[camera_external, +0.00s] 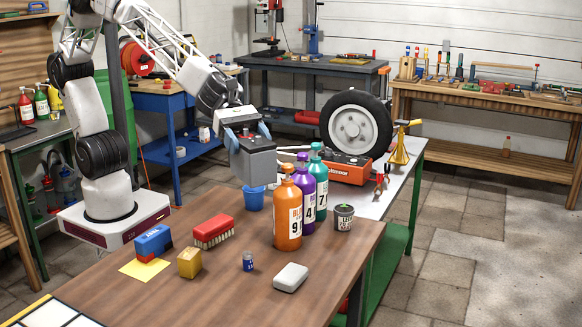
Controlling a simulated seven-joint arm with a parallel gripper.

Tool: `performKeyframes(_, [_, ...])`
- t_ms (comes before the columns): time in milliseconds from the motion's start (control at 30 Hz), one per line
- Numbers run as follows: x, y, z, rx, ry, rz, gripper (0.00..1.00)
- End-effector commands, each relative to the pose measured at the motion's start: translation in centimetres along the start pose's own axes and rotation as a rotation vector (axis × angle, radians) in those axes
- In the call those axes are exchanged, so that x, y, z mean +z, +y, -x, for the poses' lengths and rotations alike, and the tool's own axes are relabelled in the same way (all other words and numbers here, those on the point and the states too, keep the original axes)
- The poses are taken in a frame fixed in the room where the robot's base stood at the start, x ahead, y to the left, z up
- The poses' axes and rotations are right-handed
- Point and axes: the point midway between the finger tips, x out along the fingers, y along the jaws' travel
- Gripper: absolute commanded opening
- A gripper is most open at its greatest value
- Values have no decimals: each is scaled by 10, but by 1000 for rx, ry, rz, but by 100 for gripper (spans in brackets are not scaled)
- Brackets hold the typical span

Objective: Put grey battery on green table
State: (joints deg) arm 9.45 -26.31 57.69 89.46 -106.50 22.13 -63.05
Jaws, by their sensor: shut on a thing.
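My gripper (247,136) is shut on the grey battery (256,164), a box-shaped block with a darker top. It holds the battery in the air, behind and left of the orange bottle. In the picture the battery sits just above a blue cup. The green table (376,206) has a pale grey top and green legs and stands behind the brown table. The bottles and the battery hide part of its top.
On the green table are a red device (348,169), a wheel (355,132) and a yellow stand (400,148). Orange (288,215), purple (307,197) and teal (319,190) bottles stand on the brown table (200,296). A blue cup (254,200) is below the battery.

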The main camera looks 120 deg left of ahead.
Motion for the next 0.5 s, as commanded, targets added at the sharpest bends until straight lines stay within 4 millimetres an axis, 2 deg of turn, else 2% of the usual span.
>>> performKeyframes(33, [1,-10,2,-24,-2,-10,9])
performKeyframes(200, [-3,-38,6,-93,-3,-38,9])
performKeyframes(500, [-10,-70,13,-174,-3,-73,9])
